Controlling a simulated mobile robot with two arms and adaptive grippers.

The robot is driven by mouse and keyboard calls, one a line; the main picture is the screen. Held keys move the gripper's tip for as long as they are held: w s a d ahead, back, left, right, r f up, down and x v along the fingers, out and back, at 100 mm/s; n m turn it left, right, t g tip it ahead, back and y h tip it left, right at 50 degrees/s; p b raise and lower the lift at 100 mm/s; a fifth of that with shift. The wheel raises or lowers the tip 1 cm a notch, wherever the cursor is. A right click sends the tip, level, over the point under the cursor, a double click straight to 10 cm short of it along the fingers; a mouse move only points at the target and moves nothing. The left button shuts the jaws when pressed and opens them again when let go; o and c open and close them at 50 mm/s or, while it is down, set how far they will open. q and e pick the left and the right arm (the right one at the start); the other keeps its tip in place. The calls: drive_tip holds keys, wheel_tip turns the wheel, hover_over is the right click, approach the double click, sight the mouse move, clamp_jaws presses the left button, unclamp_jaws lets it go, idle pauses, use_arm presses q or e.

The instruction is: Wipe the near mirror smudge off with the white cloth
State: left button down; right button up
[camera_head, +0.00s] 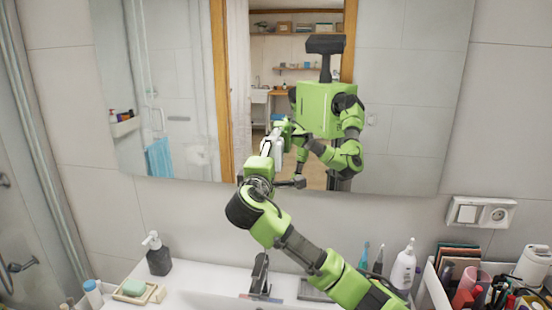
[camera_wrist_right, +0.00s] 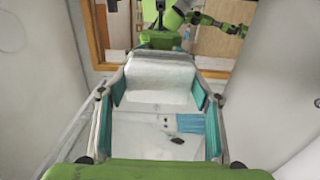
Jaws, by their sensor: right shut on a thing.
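The mirror (camera_head: 170,90) hangs on the tiled wall above the sink and reflects my green body. My right arm reaches up in front of it. My right gripper (camera_head: 276,140) is near the mirror's lower middle; I cannot tell whether it touches the glass. In the right wrist view, the right gripper (camera_wrist_right: 158,66) is shut on the white cloth (camera_wrist_right: 160,84), which spans between its teal finger pads. I cannot make out a smudge clearly; the arm and cloth hide part of the glass. My left gripper itself is not in view, only a reflected arm.
A tap (camera_head: 260,275) stands at the sink, below my right arm. A dark soap dispenser (camera_head: 158,260) and a soap dish (camera_head: 133,290) are at left. A white bottle (camera_head: 403,268) and a crowded organiser (camera_head: 430,285) are at right. A socket panel (camera_head: 480,213) is on the wall.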

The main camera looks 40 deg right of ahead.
sight(249, 153)
drive_tip(key=shift+w+a+p, duration=0.3)
drive_tip(key=shift+w+a, duration=1.2)
drive_tip(key=shift+w, duration=0.25)
drive_tip(key=shift+w+a, duration=0.9)
drive_tip(key=shift+w, duration=0.15)
drive_tip(key=shift+s, duration=0.1)
drive_tip(key=shift+p+v, duration=0.7)
drive_tip(key=shift+v, duration=2.25)
drive_tip(key=shift+s, duration=0.1)
drive_tip(key=p+v, duration=0.1)
drive_tip(key=v, duration=0.2)
